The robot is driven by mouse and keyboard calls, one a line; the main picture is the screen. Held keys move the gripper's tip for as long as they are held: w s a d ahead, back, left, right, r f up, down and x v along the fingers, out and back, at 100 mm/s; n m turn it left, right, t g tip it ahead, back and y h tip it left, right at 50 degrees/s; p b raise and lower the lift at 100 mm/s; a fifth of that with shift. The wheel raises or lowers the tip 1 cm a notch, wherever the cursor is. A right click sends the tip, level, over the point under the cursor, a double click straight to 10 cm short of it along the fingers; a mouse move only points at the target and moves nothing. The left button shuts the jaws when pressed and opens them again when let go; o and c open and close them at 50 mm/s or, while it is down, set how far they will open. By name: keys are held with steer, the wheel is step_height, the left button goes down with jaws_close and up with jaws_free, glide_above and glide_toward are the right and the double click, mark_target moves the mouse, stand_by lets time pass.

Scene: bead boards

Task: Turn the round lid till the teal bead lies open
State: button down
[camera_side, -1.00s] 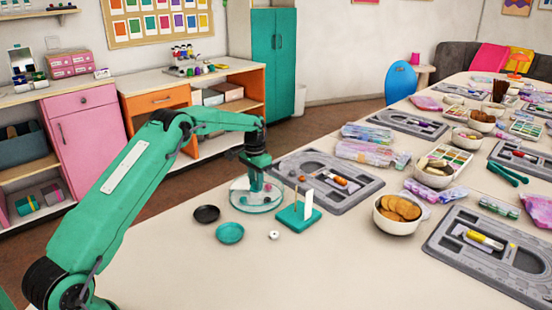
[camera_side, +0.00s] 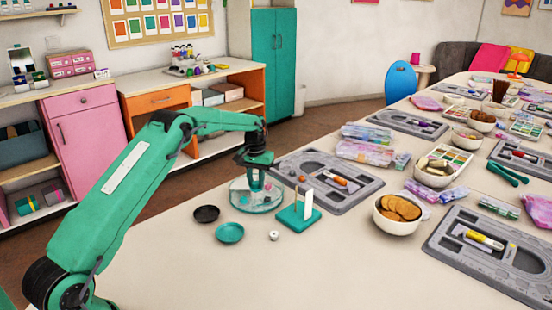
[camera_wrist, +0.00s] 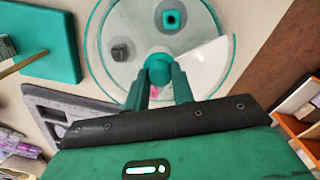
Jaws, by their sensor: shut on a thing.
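The round clear dish with its see-through lid (camera_wrist: 100,58) fills the top of the wrist view, and the dish (camera_side: 240,203) stands on the table in the side view. My gripper (camera_wrist: 158,78) is shut on the lid's teal centre knob (camera_wrist: 158,64). The teal bead (camera_wrist: 171,18), square with a dark hole, lies above the knob in the wrist view. A paler wedge (camera_wrist: 205,62), which looks like the lid's opening, lies right of the knob, beside the teal bead and apart from it. A dark grey bead (camera_wrist: 122,50) lies left. A pink bead (camera_wrist: 155,91) is partly hidden by my fingers.
A teal stand with a white card (camera_side: 299,216) is right of the dish. A black saucer (camera_side: 206,214), a teal saucer (camera_side: 230,233) and a small white bead (camera_side: 274,236) lie in front. A grey bead board (camera_side: 350,195) is close behind. The near table is clear.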

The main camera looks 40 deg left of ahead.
mark_target(256, 183)
steer(key=shift+s, duration=0.1)
steer(key=c, duration=1.2)
jaws_free()
steer(key=shift+o, duration=0.2)
steer(key=shift+r, duration=3.85)
